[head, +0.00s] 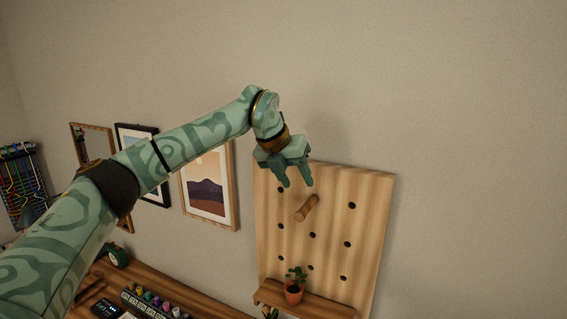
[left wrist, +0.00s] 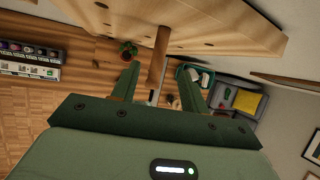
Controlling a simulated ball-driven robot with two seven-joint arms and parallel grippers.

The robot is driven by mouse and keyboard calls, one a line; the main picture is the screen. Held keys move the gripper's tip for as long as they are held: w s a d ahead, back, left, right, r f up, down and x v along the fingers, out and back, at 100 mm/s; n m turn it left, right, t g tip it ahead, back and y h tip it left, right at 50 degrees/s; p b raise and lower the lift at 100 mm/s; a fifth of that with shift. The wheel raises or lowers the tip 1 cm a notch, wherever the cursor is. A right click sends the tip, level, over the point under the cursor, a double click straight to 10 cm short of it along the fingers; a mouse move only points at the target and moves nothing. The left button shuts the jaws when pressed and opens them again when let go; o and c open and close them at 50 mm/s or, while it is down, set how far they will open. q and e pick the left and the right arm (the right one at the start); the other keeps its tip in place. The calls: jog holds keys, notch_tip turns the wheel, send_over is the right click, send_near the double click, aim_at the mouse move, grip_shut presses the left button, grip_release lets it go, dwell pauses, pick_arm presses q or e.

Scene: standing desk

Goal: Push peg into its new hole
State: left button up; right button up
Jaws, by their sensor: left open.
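The wooden peg (head: 307,208) sticks out at a slant from the upper middle of the pegboard (head: 372,215), which shows several dark holes. In the left wrist view the peg (left wrist: 159,55) extends from the board (left wrist: 215,22) toward the space between my fingers. My left gripper (head: 294,184) is open, just above and left of the peg in the head view. In the left wrist view its two green fingers (left wrist: 163,85) are spread, with the peg's end between or just beyond them; I cannot tell whether they touch it. My right gripper is not in view.
A small shelf (head: 325,308) at the board's foot holds a potted plant (head: 294,291). Framed pictures (head: 207,190) hang left of the board. A wooden desk (head: 190,295) with small devices lies below. The wall above and right is bare.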

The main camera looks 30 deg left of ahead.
pick_arm(q)
jog(key=b+v, duration=0.1)
jog(key=v, duration=0.7)
jog(key=shift+r, duration=0.2)
jog(key=shift+s, duration=0.1)
